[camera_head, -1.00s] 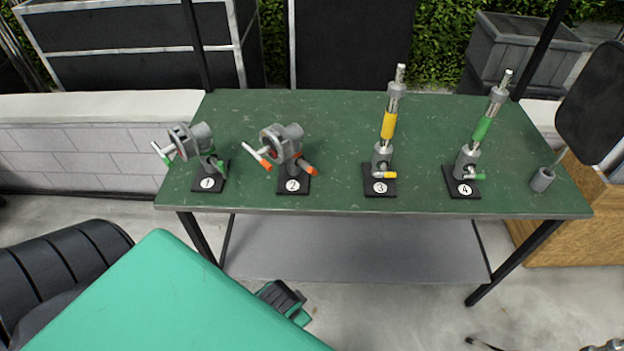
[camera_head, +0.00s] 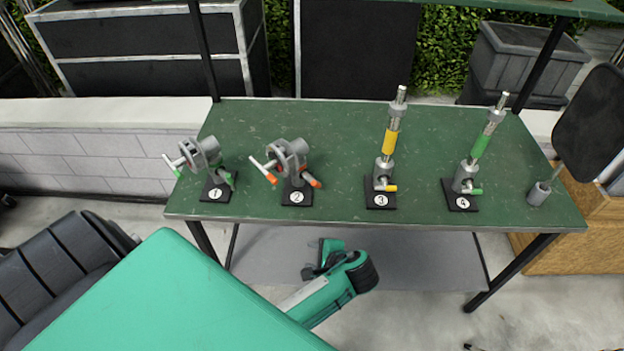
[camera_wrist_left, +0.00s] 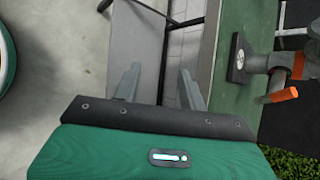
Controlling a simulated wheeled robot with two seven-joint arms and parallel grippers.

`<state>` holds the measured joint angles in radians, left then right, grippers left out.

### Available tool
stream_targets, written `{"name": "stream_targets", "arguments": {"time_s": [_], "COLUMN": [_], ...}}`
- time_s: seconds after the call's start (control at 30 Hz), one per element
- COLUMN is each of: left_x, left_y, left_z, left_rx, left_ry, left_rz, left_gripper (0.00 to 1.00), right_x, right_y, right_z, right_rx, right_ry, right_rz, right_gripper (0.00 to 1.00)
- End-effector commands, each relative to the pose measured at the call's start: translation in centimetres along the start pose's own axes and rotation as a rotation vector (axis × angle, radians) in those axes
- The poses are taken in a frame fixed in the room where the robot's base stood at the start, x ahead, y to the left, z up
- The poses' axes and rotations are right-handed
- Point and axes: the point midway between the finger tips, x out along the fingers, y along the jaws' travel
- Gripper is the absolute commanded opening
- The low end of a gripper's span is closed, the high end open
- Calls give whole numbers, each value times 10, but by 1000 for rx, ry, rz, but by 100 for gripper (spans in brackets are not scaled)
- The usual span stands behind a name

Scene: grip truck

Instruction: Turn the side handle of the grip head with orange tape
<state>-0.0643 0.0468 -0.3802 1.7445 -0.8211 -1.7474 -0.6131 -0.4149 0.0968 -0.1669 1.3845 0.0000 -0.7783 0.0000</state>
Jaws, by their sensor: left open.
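The grip head with orange tape (camera_head: 290,158) stands on the black base marked 2 on the green table. It is a grey round clamp head with a handle tipped orange (camera_head: 272,178) at the left and another orange-tipped handle (camera_head: 312,180) at lower right. In the left wrist view, part of its grey and orange stand (camera_wrist_left: 280,62) and an orange handle end (camera_wrist_left: 284,95) show at the right. My left gripper (camera_wrist_left: 160,85) is open and empty, apart from the grip head. In the head view my left wrist is below the table's front edge. My right gripper is not seen.
The green table (camera_head: 340,140) also bears a green-taped head (camera_head: 203,152) on base 1, and upright rods on base 3 (camera_head: 388,145) and base 4 (camera_head: 478,150). A grey lower shelf (camera_head: 430,260) lies under the table. A small cup (camera_head: 539,193) stands at the right end.

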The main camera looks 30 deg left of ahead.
Motion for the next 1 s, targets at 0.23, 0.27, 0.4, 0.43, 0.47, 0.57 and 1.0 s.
{"name": "stream_targets", "arguments": {"time_s": [0.23,0.27,0.4,0.43,0.47,0.57,1.0], "left_x": [-10,-13,-27,-30,-33,-42,-22], "left_y": [-58,-65,-97,-103,-108,-122,-154], "left_z": [-32,-36,-49,-51,-53,-58,-43], "left_rx": [237,262,366,384,399,437,466], "left_ry": [-233,-263,-405,-432,-457,-524,-579], "left_rz": [-223,-250,-359,-379,-397,-440,-472], "left_gripper": [41,41,41,41,41,41,41], "right_x": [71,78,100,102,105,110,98], "right_y": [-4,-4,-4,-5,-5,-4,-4], "right_z": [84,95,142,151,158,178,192], "right_rx": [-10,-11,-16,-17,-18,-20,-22], "right_ry": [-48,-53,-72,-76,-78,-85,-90], "right_rz": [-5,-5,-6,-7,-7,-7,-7], "right_gripper": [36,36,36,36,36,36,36]}}
